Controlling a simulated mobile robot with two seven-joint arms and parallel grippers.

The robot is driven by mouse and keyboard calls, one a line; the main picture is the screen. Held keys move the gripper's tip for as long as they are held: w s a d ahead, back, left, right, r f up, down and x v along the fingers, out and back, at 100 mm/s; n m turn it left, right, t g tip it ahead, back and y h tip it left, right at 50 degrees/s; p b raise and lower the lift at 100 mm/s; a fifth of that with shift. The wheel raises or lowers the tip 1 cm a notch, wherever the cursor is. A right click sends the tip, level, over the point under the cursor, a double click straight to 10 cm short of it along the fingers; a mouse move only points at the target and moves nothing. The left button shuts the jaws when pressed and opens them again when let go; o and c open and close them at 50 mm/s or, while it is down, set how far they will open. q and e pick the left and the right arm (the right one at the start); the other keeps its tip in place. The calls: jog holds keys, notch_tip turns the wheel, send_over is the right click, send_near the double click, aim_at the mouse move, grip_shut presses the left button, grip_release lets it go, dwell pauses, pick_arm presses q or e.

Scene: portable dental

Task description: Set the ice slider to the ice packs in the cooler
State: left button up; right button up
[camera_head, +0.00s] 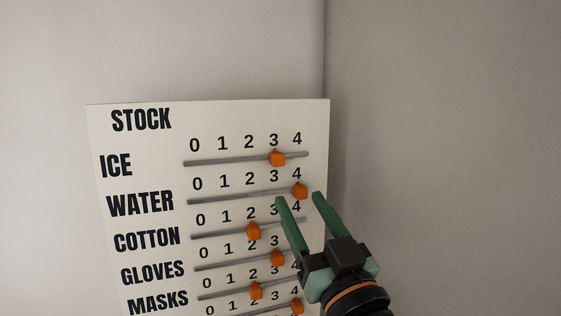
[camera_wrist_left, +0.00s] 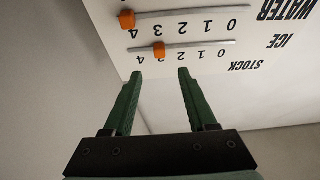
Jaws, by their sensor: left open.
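The white stock board (camera_head: 140,143) has a row for ice with a grey track and an orange ice slider knob (camera_head: 277,158) standing under the 3. The ice knob also shows in the left wrist view (camera_wrist_left: 159,48), just beyond the fingertips. My left gripper (camera_head: 298,197) is open and empty, below the ice row in the head view, its fingers pointing up toward the board. In the left wrist view the left gripper (camera_wrist_left: 160,72) has the ice knob between the lines of its two fingers, apart from them. The cooler and ice packs are not in view.
The water knob (camera_head: 300,191) stands at 4, close to the fingertips in the picture. The cotton knob (camera_head: 253,231) is at 2 and the gloves knob (camera_head: 277,258) at 3. More knobs are lower down. Plain walls surround the board; the space to its right is clear.

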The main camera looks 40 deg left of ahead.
aim_at(279, 163)
pick_arm(q)
jog(key=p+x, duration=0.3)
jog(key=x, duration=0.6)
jog(key=shift+w+a+r, duration=0.15)
jog(key=shift+w+a, duration=0.2)
jog(key=shift+a, duration=0.15)
grip_shut()
dwell(0.8)
